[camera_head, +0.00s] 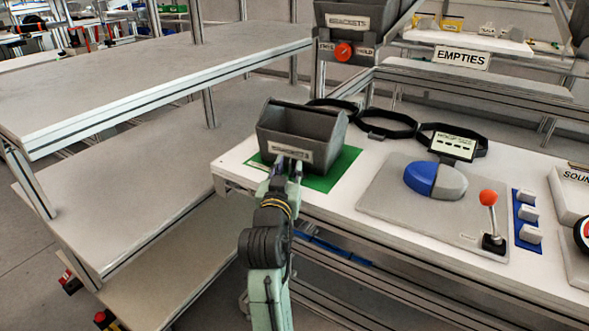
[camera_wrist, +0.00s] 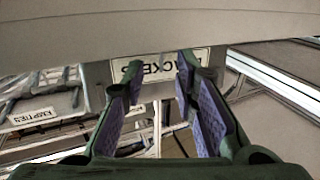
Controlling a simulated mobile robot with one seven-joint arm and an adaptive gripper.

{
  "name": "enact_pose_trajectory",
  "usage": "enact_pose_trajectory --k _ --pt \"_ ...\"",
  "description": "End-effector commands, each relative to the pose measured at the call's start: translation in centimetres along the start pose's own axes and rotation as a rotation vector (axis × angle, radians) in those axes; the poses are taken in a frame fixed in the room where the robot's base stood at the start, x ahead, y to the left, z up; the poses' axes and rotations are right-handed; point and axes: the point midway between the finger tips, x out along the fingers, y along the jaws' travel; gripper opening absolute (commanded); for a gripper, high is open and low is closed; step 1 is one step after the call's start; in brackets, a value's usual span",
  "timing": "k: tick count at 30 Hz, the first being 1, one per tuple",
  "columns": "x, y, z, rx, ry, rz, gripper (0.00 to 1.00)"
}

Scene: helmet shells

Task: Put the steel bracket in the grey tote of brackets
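A grey tote with a white label (camera_head: 292,150) stands on a green mat (camera_head: 338,172) at the bench's left end. My gripper (camera_head: 287,166) is at the tote's near side, just below its label; I cannot tell whether it touches. In the wrist view, my gripper (camera_wrist: 158,95) has two fingers with purple pads spread apart, with no object seen between them. A white label (camera_wrist: 160,66) on a grey wall shows beyond the fingers. A second grey tote labelled BRACKETS (camera_head: 347,21) sits on the rack above. I cannot make out the steel bracket in either view.
Black rings (camera_head: 386,123) lie behind the tote. To the right are a blue-and-grey dome (camera_head: 434,180), a lever with a red knob (camera_head: 488,198) and switches on a blue plate (camera_head: 527,217). A shelf (camera_head: 160,80) at left is empty. An EMPTIES sign (camera_head: 461,58) hangs at the back.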

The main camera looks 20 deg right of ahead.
Motion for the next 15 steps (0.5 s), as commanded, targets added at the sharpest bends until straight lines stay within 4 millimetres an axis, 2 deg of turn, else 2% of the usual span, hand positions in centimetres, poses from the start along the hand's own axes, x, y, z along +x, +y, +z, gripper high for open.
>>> enact_pose_trajectory --k 4,11,15 --pt "1.5 -0.1 -0.1 0.001 0.0 -0.002 0.27" --pt "1.7 -0.1 0.0 0.001 0.001 -0.002 0.27" --pt "1.7 -0.1 0.0 0.001 0.001 -0.002 0.19"
